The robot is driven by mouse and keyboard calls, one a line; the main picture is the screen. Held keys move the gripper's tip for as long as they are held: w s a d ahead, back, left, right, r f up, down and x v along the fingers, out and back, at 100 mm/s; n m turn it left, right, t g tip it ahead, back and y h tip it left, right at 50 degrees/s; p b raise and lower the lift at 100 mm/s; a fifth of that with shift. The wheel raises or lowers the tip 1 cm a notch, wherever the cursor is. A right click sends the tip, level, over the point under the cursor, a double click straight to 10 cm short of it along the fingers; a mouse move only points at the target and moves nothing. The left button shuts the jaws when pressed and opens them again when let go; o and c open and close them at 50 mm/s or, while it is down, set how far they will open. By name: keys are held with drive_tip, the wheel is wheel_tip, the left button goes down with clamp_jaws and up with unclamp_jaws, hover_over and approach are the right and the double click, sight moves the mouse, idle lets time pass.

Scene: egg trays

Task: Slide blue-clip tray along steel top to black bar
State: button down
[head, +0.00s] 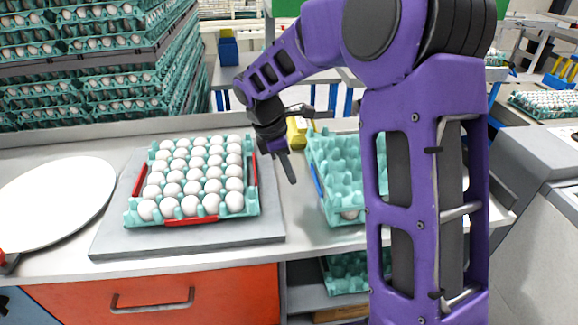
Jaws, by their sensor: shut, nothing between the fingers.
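The tray with a blue clip (318,182) is a teal egg tray on the steel top (300,215), right of centre. At least one white egg shows near its front edge, and most of its visible cups look empty. My purple arm hides its right part. My gripper (290,170) is shut and empty, with its dark fingers just left of the blue-clip side, apparently apart from it. A dark bar (502,187) shows at the right end of the top, partly behind my arm; I cannot tell for sure that it is the black bar.
A teal tray with red clips (253,170), full of white eggs, sits on a grey board (110,235) at left. A white round plate (55,200) lies further left. A yellow object (297,134) stands behind my gripper. Stacked egg trays (90,80) rise behind the counter.

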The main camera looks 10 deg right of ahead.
drive_tip(key=b+x, duration=0.1)
drive_tip(key=x, duration=0.4)
drive_tip(key=shift+d+f, duration=0.2)
drive_tip(key=shift+f, duration=0.1)
drive_tip(key=d, duration=0.2)
drive_tip(key=shift+d+r, duration=0.25)
drive_tip(key=shift+d, duration=0.55)
